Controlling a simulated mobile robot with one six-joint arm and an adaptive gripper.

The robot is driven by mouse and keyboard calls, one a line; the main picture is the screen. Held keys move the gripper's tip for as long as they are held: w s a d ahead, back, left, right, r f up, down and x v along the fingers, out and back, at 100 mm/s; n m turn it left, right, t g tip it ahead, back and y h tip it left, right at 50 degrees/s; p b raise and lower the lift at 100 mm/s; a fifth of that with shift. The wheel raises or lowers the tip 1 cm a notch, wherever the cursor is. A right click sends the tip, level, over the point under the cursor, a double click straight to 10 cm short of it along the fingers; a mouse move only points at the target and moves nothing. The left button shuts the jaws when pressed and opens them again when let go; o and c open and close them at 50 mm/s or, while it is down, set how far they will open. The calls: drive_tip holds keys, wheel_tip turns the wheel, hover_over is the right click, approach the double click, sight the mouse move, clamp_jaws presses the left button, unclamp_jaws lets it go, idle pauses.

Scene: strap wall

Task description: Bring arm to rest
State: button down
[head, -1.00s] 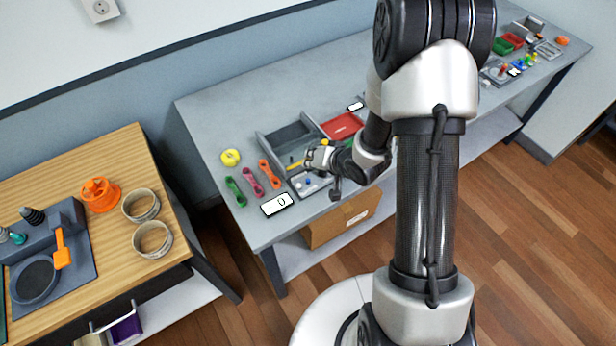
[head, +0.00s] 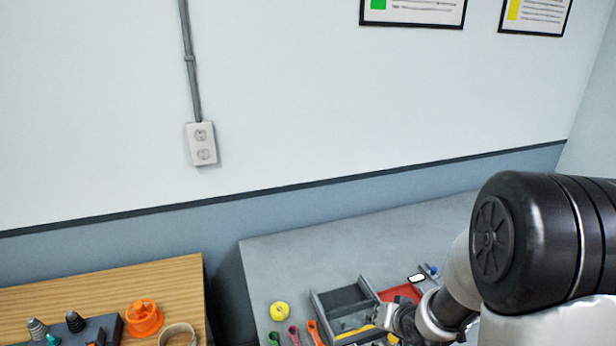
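My arm shows at the lower right of the head view, its large dark joint nearest the camera. My gripper (head: 392,322) is at the bottom of the view, small and partly hidden by my own wrist. It is over the front right part of a grey divided tray (head: 322,312) on the grey table (head: 290,262). Whether its fingers are open or shut, or hold anything, I cannot tell.
A wooden table (head: 60,300) at left bears an orange spool (head: 143,318). The wall behind has an outlet (head: 201,144).

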drive_tip(key=s+r+n+g+h+b, duration=0.1)
drive_tip(key=s+r+g+h, duration=0.15)
drive_tip(key=s+r, duration=1.35)
drive_tip(key=s+a+r+n+g+y, duration=0.1)
drive_tip(key=s+a, duration=0.3)
drive_tip(key=s, duration=0.8)
drive_tip(key=shift+r+n+b, duration=0.45)
drive_tip(key=shift+n, duration=0.15)
drive_tip(key=c, duration=2.4)
unclamp_jaws()
drive_tip(key=shift+w, duration=0.1)
